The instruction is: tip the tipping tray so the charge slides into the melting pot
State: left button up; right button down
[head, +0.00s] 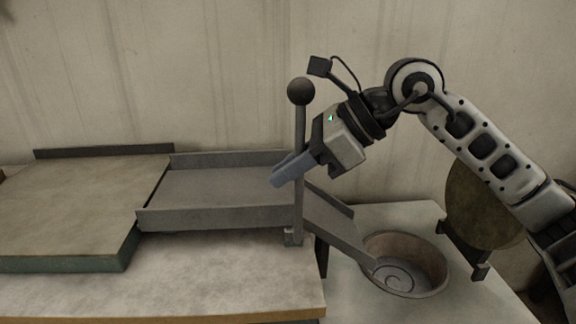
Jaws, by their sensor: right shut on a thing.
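The grey tipping tray (215,190) has low side walls, lies about level, and its visible floor looks bare. I see no charge on it. A sloping chute (335,222) runs from its right end down to the melting pot (407,262), a round brown-rimmed bowl with a spiral mark in its bottom. An upright lever (299,130) with a dark ball knob stands at the tray's right end. My right gripper (290,171) reaches it from the upper right and is shut on the lever below the knob. My left gripper is out of view.
A thick slab with a green edge (75,215) adjoins the tray on the left. A pale bench (200,280) lies in front. A round brown disc (482,207) on a dark stand is right of the pot, below my right arm.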

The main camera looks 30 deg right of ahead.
jog(key=c, duration=1.5)
grip_release()
jog(key=shift+a, duration=0.15)
jog(key=shift+o, duration=0.2)
jog(key=b+v, duration=0.1)
jog(key=v, duration=1.5)
jog(key=shift+f, duration=0.1)
